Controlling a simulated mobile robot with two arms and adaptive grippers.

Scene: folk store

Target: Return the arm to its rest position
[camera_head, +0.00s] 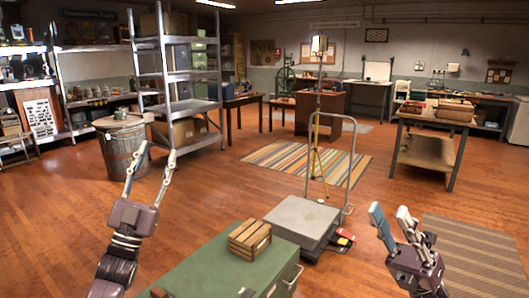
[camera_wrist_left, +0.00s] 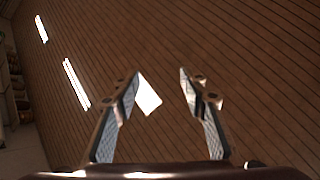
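My left gripper (camera_head: 150,164) points upward at the left of the head view, its two fingers spread apart with nothing between them. In the left wrist view its fingers (camera_wrist_left: 160,73) are also apart and empty, with the dark slatted ceiling and bright lights behind them. My right gripper (camera_head: 388,208) is raised at the lower right of the head view. Its fingers are apart and I see nothing held between them.
A green cabinet (camera_head: 205,268) with a wooden crate (camera_head: 250,238) on it stands low in front. A platform cart (camera_head: 303,217) is beyond it. A metal barrel (camera_head: 124,157) and grey shelving (camera_head: 191,75) stand left. Wooden floor is open between.

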